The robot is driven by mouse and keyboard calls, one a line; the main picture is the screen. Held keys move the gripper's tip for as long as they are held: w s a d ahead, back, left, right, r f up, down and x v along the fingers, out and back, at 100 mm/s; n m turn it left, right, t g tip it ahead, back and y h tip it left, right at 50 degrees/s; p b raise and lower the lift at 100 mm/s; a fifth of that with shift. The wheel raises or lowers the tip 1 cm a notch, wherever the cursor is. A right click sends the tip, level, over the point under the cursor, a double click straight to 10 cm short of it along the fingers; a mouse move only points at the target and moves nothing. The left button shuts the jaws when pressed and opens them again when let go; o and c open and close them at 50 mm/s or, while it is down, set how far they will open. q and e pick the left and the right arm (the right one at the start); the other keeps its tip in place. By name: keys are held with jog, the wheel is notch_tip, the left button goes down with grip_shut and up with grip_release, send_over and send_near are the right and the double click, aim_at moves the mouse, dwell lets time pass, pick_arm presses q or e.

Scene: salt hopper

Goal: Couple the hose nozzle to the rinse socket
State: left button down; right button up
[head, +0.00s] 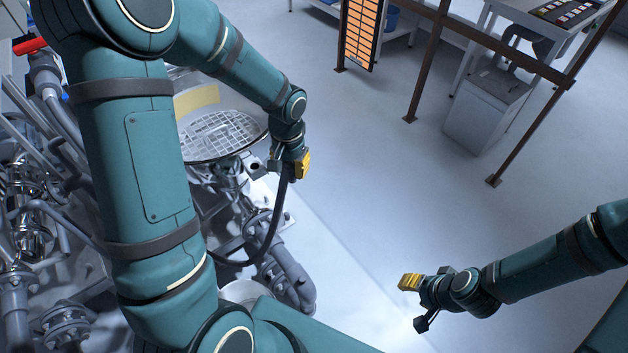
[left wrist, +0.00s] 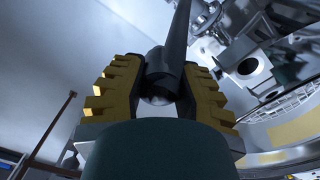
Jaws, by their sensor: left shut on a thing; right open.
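My left gripper (head: 297,166) is shut on the dark hose nozzle (left wrist: 163,75), whose black hose (head: 272,225) hangs down and curves left. In the left wrist view, the yellow fingers of that gripper (left wrist: 160,88) press on both sides of the dark cylinder. A grey block with a round dark hole (head: 256,166), which looks like the rinse socket, is just left of the gripper. A round opening (left wrist: 247,66) also shows in the left wrist view, apart from the nozzle. The nozzle's tip is hard to make out. My right gripper (head: 412,284) is open and empty above the floor.
A round vessel with a mesh grate (head: 222,135) stands behind the left gripper. Pipes and valves (head: 30,215) crowd the left side. A brown frame (head: 430,60) and a grey cabinet (head: 487,112) are at the back right. The middle floor is clear.

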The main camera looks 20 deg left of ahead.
pick_arm(q)
jog(key=s+a+r+p, duration=0.1)
jog(key=a+r+p, duration=0.3)
jog(key=a+r, duration=0.5)
jog(key=shift+s+a+r+p, duration=0.15)
jog(key=shift+a+r+p, duration=0.2)
jog(key=shift+a, duration=0.2)
pick_arm(e)
jog(key=r, duration=0.4)
jog(key=w+r, duration=0.1)
jog(key=r, duration=0.1)
jog(key=shift+d, duration=0.15)
pick_arm(q)
jog(key=shift+f, duration=0.15)
pick_arm(e)
jog(key=shift+f, duration=0.15)
pick_arm(q)
jog(key=shift+f+b, duration=2.25)
jog(key=shift+f, duration=0.6)
pick_arm(e)
jog(key=shift+s+f, duration=0.2)
jog(key=shift+f, duration=0.95)
jog(key=shift+s+f, duration=0.2)
jog(key=shift+f, duration=0.9)
pick_arm(q)
jog(key=shift+f+b, duration=1.4)
jog(key=shift+f, duration=0.45)
pick_arm(e)
jog(key=shift+f, duration=1.4)
